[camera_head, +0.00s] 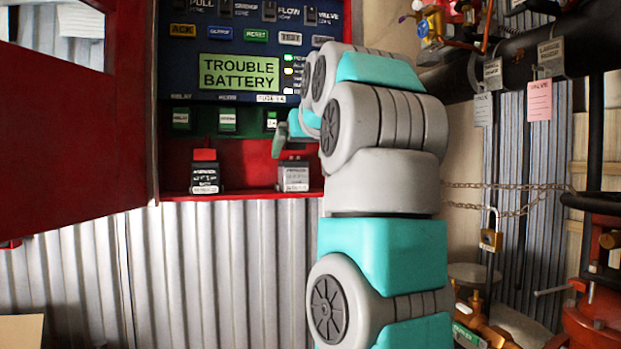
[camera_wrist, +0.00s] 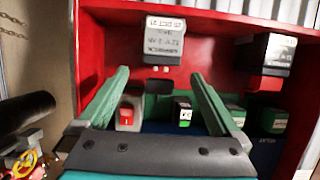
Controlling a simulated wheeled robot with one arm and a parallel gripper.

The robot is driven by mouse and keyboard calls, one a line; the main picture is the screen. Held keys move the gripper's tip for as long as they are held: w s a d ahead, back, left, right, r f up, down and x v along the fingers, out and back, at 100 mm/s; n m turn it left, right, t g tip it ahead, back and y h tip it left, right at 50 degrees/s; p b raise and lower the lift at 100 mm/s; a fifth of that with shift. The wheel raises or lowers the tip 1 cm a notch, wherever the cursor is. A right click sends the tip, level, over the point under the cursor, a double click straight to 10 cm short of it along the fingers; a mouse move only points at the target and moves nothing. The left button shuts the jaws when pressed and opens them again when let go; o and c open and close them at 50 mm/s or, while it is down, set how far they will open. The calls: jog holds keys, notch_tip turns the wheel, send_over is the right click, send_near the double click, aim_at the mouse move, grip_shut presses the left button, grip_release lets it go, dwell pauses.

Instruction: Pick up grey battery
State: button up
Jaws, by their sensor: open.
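The grey battery (camera_head: 293,175) stands on the red shelf at the bottom of the open panel cabinet, to the right of a darker battery. In the wrist view, which looks upside down, the grey battery (camera_wrist: 163,42) hangs near the top centre with its label showing. My gripper (camera_wrist: 159,75) is open and empty. Its two green fingers are spread, and the battery lies just beyond their tips, roughly centred between them. In the head view my gripper (camera_head: 287,138) is in front of the panel, above the grey battery, partly hidden by my arm.
A dark battery with a red top (camera_head: 205,175) stands left on the shelf; it also shows in the wrist view (camera_wrist: 265,55). The panel display (camera_head: 238,72) reads TROUBLE BATTERY. The red cabinet door (camera_head: 75,120) stands open at left. Pipes and a chain with padlock (camera_head: 491,238) are at right.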

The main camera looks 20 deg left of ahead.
aim_at(295, 161)
jog(key=shift+f+p+x, duration=0.1)
jog(key=shift+p+x, duration=0.35)
jog(key=shift+x, duration=1.5)
jog(key=shift+f+p+x, duration=0.15)
jog(key=shift+p+x, duration=0.25)
jog(key=shift+x, duration=1.5)
jog(key=shift+s, duration=0.15)
grip_shut()
